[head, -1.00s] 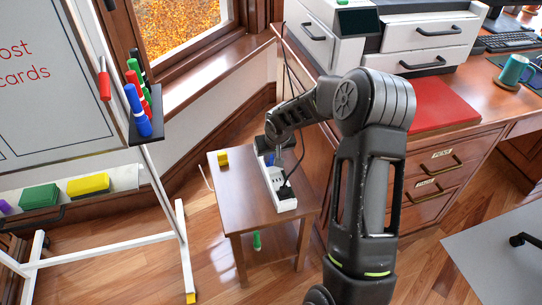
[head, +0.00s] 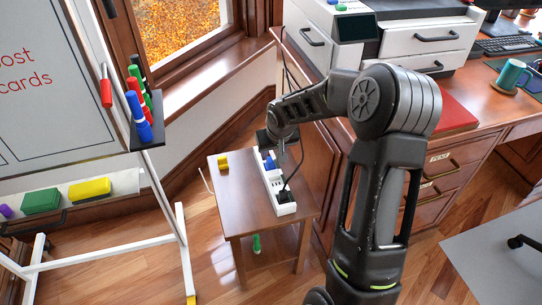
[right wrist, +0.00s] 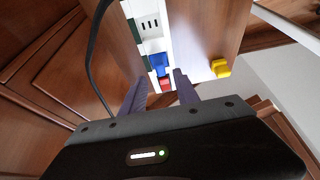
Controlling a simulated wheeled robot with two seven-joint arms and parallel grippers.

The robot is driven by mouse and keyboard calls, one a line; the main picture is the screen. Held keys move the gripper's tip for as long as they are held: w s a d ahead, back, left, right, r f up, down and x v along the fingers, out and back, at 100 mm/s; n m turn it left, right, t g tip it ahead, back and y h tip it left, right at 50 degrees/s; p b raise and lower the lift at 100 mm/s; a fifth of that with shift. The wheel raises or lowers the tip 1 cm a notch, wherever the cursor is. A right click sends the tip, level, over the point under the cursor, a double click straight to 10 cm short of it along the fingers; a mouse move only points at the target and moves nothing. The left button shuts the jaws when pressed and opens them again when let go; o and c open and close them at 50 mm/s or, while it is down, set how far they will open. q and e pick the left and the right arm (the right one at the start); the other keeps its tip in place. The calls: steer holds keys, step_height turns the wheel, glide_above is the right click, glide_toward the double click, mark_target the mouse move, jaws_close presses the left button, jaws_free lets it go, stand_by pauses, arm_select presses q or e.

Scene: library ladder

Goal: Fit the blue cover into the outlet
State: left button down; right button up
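A white power strip (head: 273,186) lies on a small wooden side table (head: 238,196). The blue cover (head: 269,163) is at the strip's far part; it also shows in the right wrist view (right wrist: 158,63), in line with the strip. I cannot tell whether it sits fully flush in the outlet. My right gripper (head: 283,154) is over the strip's far end, close to the blue cover. In the right wrist view its two fingers (right wrist: 160,78) are apart, with the blue cover just beyond the tips and nothing clearly held. My left gripper is not in view.
A black plug (head: 285,197) with a cord fills the strip's near end. A red piece (right wrist: 165,84) shows beside the blue cover. A yellow piece (head: 223,161) lies on the table's left; a green one (head: 256,243) is lower. The desk (head: 400,185) stands close on the right.

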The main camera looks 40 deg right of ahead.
steer(key=v, duration=0.6)
steer(key=shift+p, duration=0.35)
stand_by(0.4)
